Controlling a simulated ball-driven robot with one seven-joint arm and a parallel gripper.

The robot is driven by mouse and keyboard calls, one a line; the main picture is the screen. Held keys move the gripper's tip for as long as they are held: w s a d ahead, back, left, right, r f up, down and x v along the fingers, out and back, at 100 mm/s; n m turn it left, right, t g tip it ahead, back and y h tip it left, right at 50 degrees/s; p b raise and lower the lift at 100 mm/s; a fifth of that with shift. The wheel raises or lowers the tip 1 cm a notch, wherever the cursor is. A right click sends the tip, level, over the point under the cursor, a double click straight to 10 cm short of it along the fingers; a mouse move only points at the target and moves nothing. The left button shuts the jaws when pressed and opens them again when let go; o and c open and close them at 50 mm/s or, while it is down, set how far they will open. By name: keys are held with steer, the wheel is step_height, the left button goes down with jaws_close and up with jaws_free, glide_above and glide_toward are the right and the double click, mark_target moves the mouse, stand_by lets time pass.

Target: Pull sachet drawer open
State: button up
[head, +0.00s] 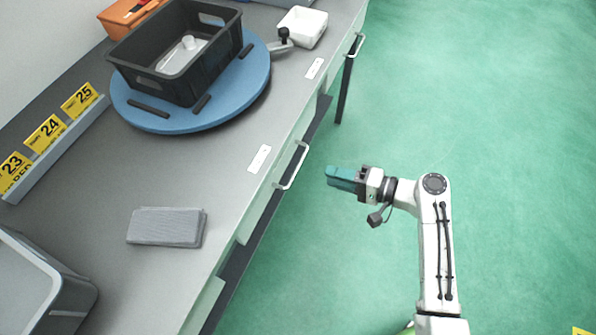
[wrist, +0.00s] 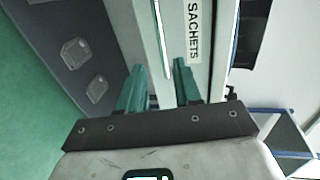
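The sachet drawer front (wrist: 217,50) shows in the wrist view with a white label reading SACHETS (wrist: 194,32). Its pale bar handle (wrist: 159,38) runs beside the label and lines up between my fingertips in the picture. In the head view, the middle handle (head: 293,166) on the bench front is probably this one; the drawer looks shut. My gripper (head: 329,175) is just right of that handle, with a gap of floor showing between them. In the wrist view my gripper (wrist: 159,68) has its two teal fingers apart, with nothing held.
Green floor (head: 480,100) to the right is clear.

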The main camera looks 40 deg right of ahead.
mark_target(298, 165)
steer(key=x, duration=1)
steer(key=shift+w+a+p, duration=0.15)
steer(key=shift+w+p, duration=0.2)
jaws_close()
